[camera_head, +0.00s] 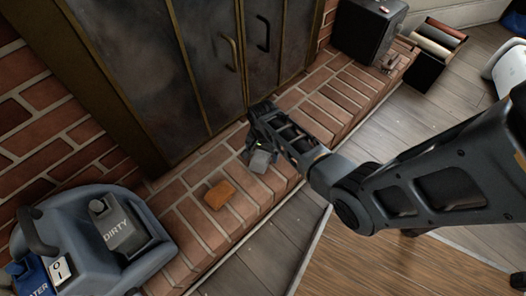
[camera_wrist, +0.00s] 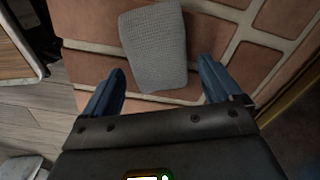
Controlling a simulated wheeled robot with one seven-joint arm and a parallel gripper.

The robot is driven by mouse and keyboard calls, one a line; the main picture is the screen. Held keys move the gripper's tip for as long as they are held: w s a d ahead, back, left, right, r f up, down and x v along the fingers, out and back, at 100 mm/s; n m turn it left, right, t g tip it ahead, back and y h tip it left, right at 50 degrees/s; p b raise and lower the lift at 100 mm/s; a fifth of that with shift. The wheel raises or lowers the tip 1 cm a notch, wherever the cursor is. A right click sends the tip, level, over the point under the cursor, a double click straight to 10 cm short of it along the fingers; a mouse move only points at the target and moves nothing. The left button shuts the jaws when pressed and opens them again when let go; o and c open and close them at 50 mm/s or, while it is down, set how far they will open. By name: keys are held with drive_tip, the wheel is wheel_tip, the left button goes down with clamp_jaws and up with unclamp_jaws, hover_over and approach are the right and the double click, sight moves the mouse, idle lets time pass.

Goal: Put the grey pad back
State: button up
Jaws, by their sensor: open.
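The grey pad (camera_wrist: 155,42) is a textured, roughly rectangular piece lying on the brick hearth (camera_wrist: 93,55) in the wrist view. In the head view the grey pad (camera_head: 262,162) shows just beside the end of my arm, on the hearth in front of the metal fireplace doors. My gripper (camera_wrist: 163,70) is open. Its two blue fingers stand apart on either side of the pad's near end, with gaps to it, and nothing is held. My gripper (camera_head: 263,138) also shows in the head view, partly hidden by its own body. The height over the pad is hard to tell.
An orange block (camera_head: 219,194) lies on the hearth left of the pad. A grey-blue machine marked DIRTY (camera_head: 100,240) stands at lower left. Fireplace doors (camera_head: 215,60) rise behind. A black box (camera_head: 368,30) and a rack of rolls (camera_head: 432,58) stand at upper right.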

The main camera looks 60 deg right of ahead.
sight(263, 153)
wheel_tip(263, 153, up, 12)
drive_tip(key=p, duration=0.5)
drive_tip(key=shift+a, duration=0.1)
drive_tip(key=s+a+r+n+t+h, duration=0.1)
drive_tip(key=s+a+n+t, duration=0.3)
drive_tip(key=a, duration=0.4)
drive_tip(key=s+a+r+n+t, duration=0.2)
drive_tip(key=s+a+n+t, duration=0.1)
drive_tip(key=s+a, duration=0.5)
drive_tip(key=s+a+r+n+t, duration=0.1)
drive_tip(key=s+r+n+t, duration=0.1)
drive_tip(key=r, duration=0.7)
drive_tip(key=s+a+r+n+t, duration=0.2)
drive_tip(key=s+r, duration=0.4)
drive_tip(key=r, duration=0.4)
drive_tip(key=s+a+r+n+t+y, duration=0.1)
drive_tip(key=s+r+n+t, duration=0.2)
drive_tip(key=r, duration=0.7)
drive_tip(key=n+t, duration=0.1)
drive_tip(key=n, duration=0.1)
drive_tip(key=shift+s+a+n, duration=0.15)
drive_tip(key=shift+s+n, duration=0.25)
drive_tip(key=shift+r, duration=0.25)
wheel_tip(263, 153, up, 17)
drive_tip(key=p, duration=1.7)
